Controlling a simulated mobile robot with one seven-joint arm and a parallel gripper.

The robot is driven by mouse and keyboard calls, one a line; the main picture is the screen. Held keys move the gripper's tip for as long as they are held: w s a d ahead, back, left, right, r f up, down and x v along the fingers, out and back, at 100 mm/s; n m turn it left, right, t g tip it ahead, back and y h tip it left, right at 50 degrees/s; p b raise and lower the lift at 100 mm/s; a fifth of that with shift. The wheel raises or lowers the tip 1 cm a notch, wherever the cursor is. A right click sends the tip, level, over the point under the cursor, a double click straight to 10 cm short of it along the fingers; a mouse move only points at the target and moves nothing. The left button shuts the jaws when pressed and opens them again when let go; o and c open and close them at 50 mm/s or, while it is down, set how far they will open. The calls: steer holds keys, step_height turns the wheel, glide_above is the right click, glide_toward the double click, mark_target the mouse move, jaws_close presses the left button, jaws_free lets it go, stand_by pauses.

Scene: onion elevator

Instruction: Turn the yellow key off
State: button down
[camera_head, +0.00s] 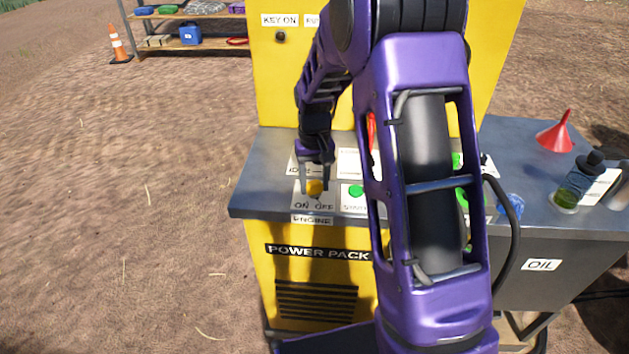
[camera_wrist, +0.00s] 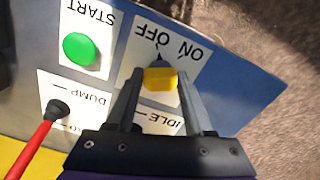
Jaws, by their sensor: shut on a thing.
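The yellow key (camera_head: 314,188) sits on the ON/OFF engine plate at the front left of the power pack's grey top. In the wrist view the key (camera_wrist: 160,79) is between the two fingers of my gripper (camera_wrist: 159,76), which is shut on it. The ON and OFF words appear upside down there, beyond the key. A dark pointer (camera_wrist: 158,58) at the key's base points toward the lettering, seemingly nearer OFF than ON; its exact setting is hard to tell. In the head view my gripper (camera_head: 315,184) reaches down onto the key from above.
A green START button (camera_wrist: 81,49) is beside the key plate. A red lever (camera_wrist: 36,144) rises near the DUMP label. A red funnel (camera_head: 555,133) and a bottle (camera_head: 577,183) stand on the right-hand top. Open dirt ground lies to the left.

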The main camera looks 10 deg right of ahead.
mark_target(314, 182)
steer(key=shift+n, duration=0.6)
steer(key=shift+c, duration=1.6)
jaws_free()
step_height(314, 182, up, 18)
steer(key=p, duration=0.2)
steer(key=shift+f, duration=0.25)
